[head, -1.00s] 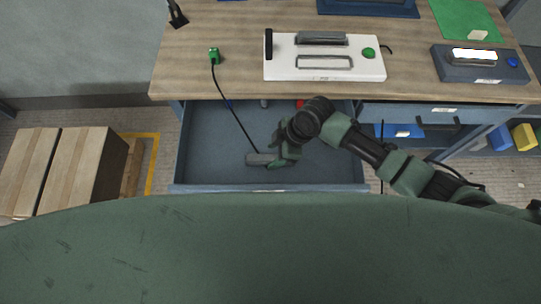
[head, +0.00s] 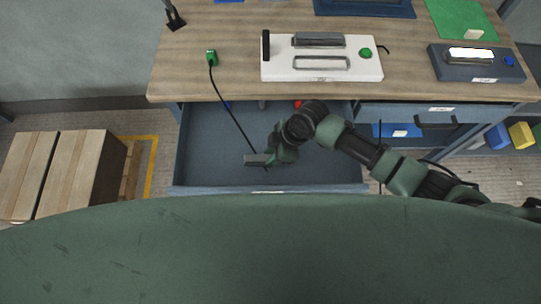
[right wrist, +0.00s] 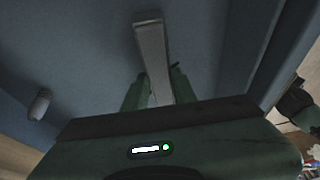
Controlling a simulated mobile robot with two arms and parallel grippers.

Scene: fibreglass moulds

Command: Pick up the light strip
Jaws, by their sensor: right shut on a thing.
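The light strip, a short grey bar (head: 254,160), is in my right gripper (head: 274,155) over the open blue drawer (head: 215,140). In the right wrist view the bar (right wrist: 151,45) runs between the two green fingers (right wrist: 158,90) and sticks out well beyond them. The gripper is shut on it. Part of the bar is hidden by the gripper in the head view. A black cable runs from a green plug (head: 211,57) on the bench down to the bar. My left gripper is not in view.
The drawer's front edge (head: 215,189) is close to the bar. A white fixture (head: 280,70) and a dark box with a lit strip (head: 472,54) stand on the wooden bench (head: 190,75). A small grey cylinder (right wrist: 40,104) lies in the drawer. Wooden crates (head: 55,170) stand at left.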

